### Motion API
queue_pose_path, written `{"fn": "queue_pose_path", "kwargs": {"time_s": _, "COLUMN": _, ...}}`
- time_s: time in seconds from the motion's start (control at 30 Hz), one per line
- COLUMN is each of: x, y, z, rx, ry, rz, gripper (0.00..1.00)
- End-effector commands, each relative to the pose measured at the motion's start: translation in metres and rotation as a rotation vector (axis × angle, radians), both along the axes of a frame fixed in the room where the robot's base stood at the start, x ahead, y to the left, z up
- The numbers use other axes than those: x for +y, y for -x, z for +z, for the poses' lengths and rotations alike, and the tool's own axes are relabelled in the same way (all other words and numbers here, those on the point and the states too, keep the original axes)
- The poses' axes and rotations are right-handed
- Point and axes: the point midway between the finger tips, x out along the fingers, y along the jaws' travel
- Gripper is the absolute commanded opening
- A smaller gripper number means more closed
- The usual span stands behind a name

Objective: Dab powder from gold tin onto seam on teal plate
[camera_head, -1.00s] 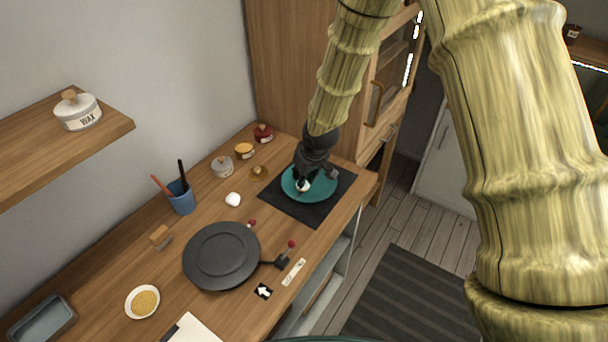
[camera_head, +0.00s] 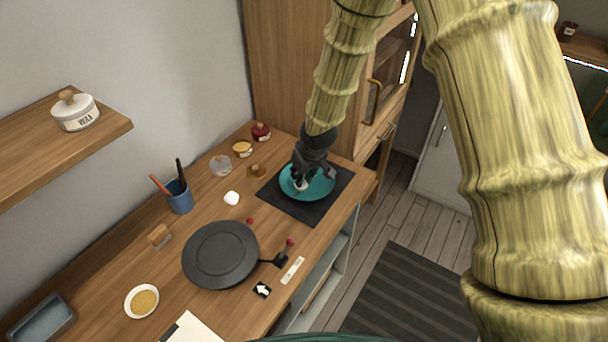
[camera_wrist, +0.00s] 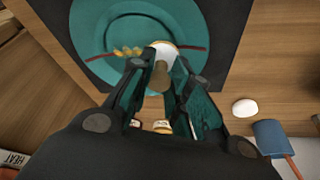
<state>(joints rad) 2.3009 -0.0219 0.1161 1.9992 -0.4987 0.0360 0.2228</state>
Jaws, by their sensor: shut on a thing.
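The teal plate (camera_head: 320,187) lies on a dark mat; it also shows in the wrist view (camera_wrist: 95,62). A dark red seam (camera_wrist: 193,47) crosses it, with small gold patches (camera_wrist: 128,51) along its left part. My gripper (camera_head: 299,177) is over the plate, shut on a dabber with a white head (camera_wrist: 165,47) and a brown handle (camera_wrist: 160,76). The head is at the seam, right of the gold patches; whether it touches the plate is unclear. A gold-orange tin (camera_head: 242,149), apparently the gold tin, stands near the wall; its contents are too small to tell.
A red tin (camera_head: 261,132) and a greyish tin (camera_head: 220,166) flank the gold-orange one. A small brown object (camera_head: 256,171) and a white lump (camera_head: 232,198) lie left of the dark mat (camera_head: 296,208).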

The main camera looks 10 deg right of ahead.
Motion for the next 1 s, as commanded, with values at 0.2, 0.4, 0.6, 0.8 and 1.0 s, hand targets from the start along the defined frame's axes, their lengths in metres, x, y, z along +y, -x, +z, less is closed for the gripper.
{"fn": "queue_pose_path", "kwargs": {"time_s": 0.2, "x": -0.006, "y": 0.005, "z": -0.001, "rx": 0.001, "ry": 0.001, "rz": -0.001, "gripper": 0.0}}
{"fn": "queue_pose_path", "kwargs": {"time_s": 0.4, "x": -0.005, "y": 0.004, "z": -0.001, "rx": 0.0, "ry": 0.001, "rz": 0.0, "gripper": 0.0}}
{"fn": "queue_pose_path", "kwargs": {"time_s": 0.6, "x": 0.0, "y": 0.0, "z": 0.0, "rx": 0.0, "ry": 0.0, "rz": 0.0, "gripper": 0.0}}
{"fn": "queue_pose_path", "kwargs": {"time_s": 0.8, "x": 0.002, "y": -0.004, "z": -0.001, "rx": 0.0, "ry": 0.0, "rz": -0.001, "gripper": 0.0}}
{"fn": "queue_pose_path", "kwargs": {"time_s": 1.0, "x": -0.003, "y": -0.005, "z": -0.002, "rx": 0.0, "ry": 0.0, "rz": -0.001, "gripper": 0.0}}
